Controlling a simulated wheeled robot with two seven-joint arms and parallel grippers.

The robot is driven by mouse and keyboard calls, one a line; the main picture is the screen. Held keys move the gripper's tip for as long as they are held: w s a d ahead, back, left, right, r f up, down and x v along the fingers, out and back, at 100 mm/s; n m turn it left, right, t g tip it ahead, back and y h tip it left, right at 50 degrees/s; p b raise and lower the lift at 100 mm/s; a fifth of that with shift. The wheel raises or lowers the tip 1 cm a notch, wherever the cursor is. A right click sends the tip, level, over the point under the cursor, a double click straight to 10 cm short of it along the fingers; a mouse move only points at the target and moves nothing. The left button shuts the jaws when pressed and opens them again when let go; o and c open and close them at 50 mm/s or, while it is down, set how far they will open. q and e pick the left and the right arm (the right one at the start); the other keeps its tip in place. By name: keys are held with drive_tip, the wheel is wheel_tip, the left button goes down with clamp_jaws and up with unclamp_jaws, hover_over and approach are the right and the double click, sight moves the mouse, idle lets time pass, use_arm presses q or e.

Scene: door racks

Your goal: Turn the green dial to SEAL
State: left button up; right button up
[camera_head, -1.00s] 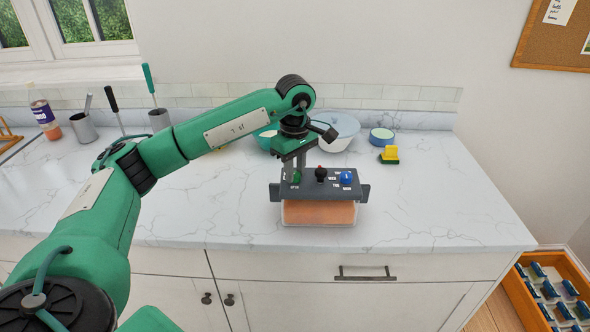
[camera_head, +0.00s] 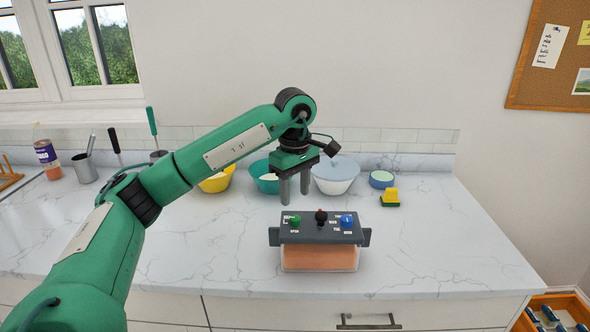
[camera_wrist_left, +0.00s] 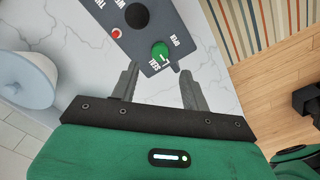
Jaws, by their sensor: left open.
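A dark grey panel (camera_head: 320,230) sits on top of a clear box with orange contents (camera_head: 320,258) on the counter. The green dial (camera_head: 295,221) is at the panel's left, beside a black knob (camera_head: 320,217) and a blue knob (camera_head: 347,221). My left gripper (camera_head: 294,198) points down, open and empty, above and apart from the green dial. In the left wrist view the green dial (camera_wrist_left: 160,52) lies just beyond the open fingers, between the SEAL and OPEN labels. I cannot tell surely which label its pointer faces.
The counter right of the panel is clear.

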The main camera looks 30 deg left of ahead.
use_arm(q)
wheel_tip(320, 180, up, 7)
drive_tip(key=shift+p, duration=0.35)
use_arm(e)
drive_tip(key=shift+s+d+r, duration=0.15)
drive_tip(key=shift+s, duration=0.45)
drive_tip(key=shift+w, duration=0.1)
